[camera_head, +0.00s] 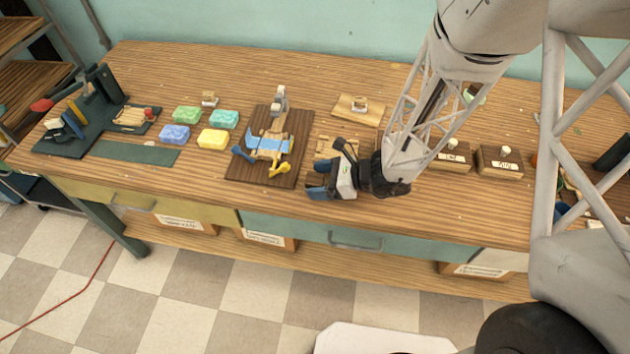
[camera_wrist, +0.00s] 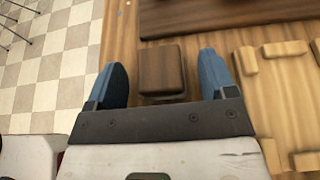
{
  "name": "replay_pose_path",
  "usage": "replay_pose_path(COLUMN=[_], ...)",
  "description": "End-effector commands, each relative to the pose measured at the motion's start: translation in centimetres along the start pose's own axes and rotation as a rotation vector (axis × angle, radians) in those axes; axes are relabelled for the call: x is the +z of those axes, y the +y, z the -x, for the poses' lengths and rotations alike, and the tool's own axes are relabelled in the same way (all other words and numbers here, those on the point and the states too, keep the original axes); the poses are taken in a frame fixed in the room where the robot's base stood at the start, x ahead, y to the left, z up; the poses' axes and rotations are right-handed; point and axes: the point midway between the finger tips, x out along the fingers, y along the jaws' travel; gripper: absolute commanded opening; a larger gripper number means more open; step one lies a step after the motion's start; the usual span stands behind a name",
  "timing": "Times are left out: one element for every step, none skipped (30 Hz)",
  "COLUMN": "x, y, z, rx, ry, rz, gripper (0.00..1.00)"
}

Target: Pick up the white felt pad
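I cannot pick out a white felt pad for certain in either view. My gripper (camera_head: 321,182) is low over the front part of the bench in the head view, its blue fingertips pointing left. In the wrist view my gripper (camera_wrist: 163,70) is open, with its two blue fingers spread apart. A small dark brown block (camera_wrist: 162,70) shows between the fingers, with a gap on each side. No pad shows between the fingers. My gripper and arm hide part of the bench in the head view.
Several coloured soap bars, such as the yellow one (camera_head: 212,139), lie farther left. A light wooden tray (camera_wrist: 285,95) is close on the right. The bench's front edge is near.

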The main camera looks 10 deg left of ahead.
Motion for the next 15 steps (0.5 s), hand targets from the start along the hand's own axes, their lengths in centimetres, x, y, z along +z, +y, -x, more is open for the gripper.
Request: replay_pose_path(x=[0.00,0.00,0.00,0.00,0.00,0.00,0.00,0.00,0.00,0.00,0.01,0.01,0.01,0.01,0.01], y=[0.00,0.00,0.00,0.00,0.00,0.00,0.00,0.00,0.00,0.00,0.00,0.00,0.00,0.00,0.00], z=[0.00,0.00,0.00,0.00,0.00,0.00,0.00,0.00,0.00,0.00,0.00,0.00,0.00,0.00,0.00], rx=[0.000,0.000,0.000,0.000,0.000,0.000,0.000,0.000,0.000,0.000,0.000,0.000,0.000,0.000,0.000], ry=[0.000,0.000,0.000,0.000,0.000,0.000,0.000,0.000,0.000,0.000,0.000,0.000,0.000,0.000,0.000], rz=[0.000,0.000,0.000,0.000,0.000,0.000,0.000,0.000,0.000,0.000,0.000,0.000,0.000,0.000,0.000], gripper=[0.70,0.65,0.59,0.54,0.50,0.43,0.39,0.34,0.28,0.25,0.25,0.25,0.25,0.25,0.25])
